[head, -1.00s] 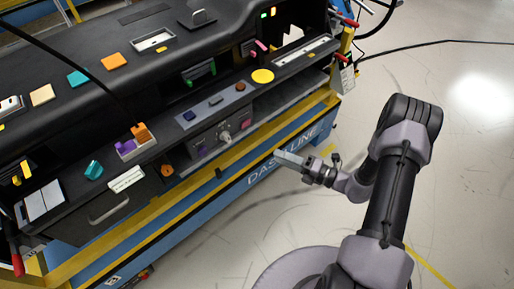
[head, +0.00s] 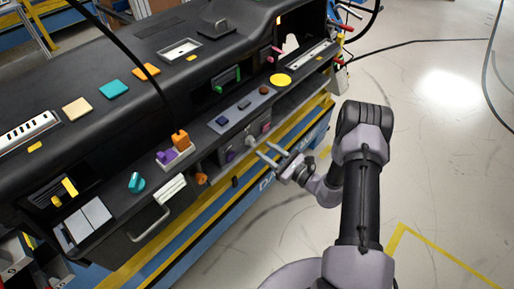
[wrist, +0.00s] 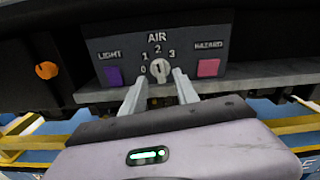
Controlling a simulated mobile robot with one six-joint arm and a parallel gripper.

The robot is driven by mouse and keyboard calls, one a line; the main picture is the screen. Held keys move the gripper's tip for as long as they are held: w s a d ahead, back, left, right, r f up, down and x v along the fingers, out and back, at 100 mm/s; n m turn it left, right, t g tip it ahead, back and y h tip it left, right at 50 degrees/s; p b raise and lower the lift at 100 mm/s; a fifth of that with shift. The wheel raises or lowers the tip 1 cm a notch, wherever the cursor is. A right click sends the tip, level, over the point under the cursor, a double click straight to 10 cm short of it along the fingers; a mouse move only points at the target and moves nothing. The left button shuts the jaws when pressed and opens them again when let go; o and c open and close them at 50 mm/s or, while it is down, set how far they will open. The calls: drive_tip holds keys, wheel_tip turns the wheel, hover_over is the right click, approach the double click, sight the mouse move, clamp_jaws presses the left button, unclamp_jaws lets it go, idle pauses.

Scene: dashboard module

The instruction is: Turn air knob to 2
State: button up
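The air knob (wrist: 160,70) is a small pale round knob on a dark grey panel (wrist: 110,48), under the label AIR with 0, 1, 2 and 3 around it. I cannot tell for sure which number it points at. In the head view the knob (head: 250,141) sticks out from the dashboard's front. My gripper (wrist: 159,76) is open, with one finger on each side of the knob in the wrist view and a gap on both sides. In the head view my gripper (head: 265,150) is just in front of the panel, fingers apart.
A purple LIGHT button (wrist: 113,76) sits left of the knob and a pink HAZARD button (wrist: 208,67) right of it. An orange knob (wrist: 46,70) is further left. A ledge (wrist: 255,75) runs below the panel. Open floor (head: 420,180) lies to the right.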

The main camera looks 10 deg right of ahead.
sight(255, 143)
drive_tip(key=x, duration=0.4)
drive_tip(key=shift+w+a, duration=0.1)
drive_tip(key=shift+w, duration=0.05)
clamp_jaws()
drive_tip(key=shift+m, duration=0.8)
unclamp_jaws()
drive_tip(key=p+v, duration=0.2)
drive_tip(key=v, duration=1.5)
drive_tip(key=shift+s+p, duration=0.25)
drive_tip(key=shift+p, duration=0.1)
